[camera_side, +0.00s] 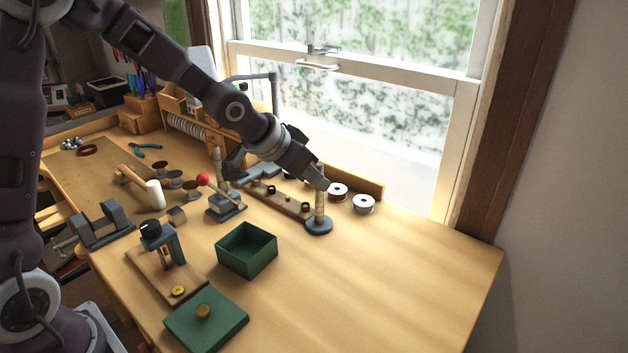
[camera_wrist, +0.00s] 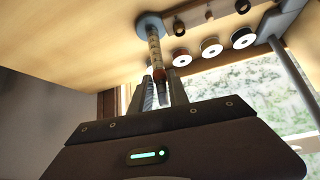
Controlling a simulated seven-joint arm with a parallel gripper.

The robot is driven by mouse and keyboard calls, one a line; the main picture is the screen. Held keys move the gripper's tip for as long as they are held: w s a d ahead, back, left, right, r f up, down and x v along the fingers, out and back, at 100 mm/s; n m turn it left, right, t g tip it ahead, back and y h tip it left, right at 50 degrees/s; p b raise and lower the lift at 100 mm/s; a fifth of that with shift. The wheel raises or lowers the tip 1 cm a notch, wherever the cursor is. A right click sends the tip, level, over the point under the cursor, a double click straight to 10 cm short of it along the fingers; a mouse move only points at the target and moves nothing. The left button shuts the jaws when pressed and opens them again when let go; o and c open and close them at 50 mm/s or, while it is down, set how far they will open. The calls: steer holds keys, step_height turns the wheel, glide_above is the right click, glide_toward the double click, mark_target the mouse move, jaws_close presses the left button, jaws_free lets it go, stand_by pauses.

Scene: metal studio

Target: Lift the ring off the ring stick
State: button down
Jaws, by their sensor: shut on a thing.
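The ring stick (camera_side: 319,211) stands upright on the bench, a pale ridged rod on a round dark blue-grey base (camera_side: 319,226). It also shows in the wrist view as a banded rod (camera_wrist: 154,48) rising from its round base (camera_wrist: 149,23). My gripper (camera_side: 318,184) is at the top of the stick, with its fingers (camera_wrist: 158,80) on either side of it. They are shut on a small brownish ring (camera_wrist: 158,74) at the upper end of the stick. The ring is small and partly hidden by the fingers. I cannot tell whether it is still around the stick.
A wooden strip with small knobs (camera_side: 280,198) and white-rimmed spools (camera_side: 363,204) lie close behind the stick. An open green box (camera_side: 247,262) is front left. The bench at the front right is clear.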

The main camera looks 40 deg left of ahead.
steer(key=shift+r, duration=0.95)
steer(key=shift+w, duration=0.1)
steer(key=shift+r, duration=1.25)
step_height(320, 180, up, 2)
steer(key=shift+r, duration=0.2)
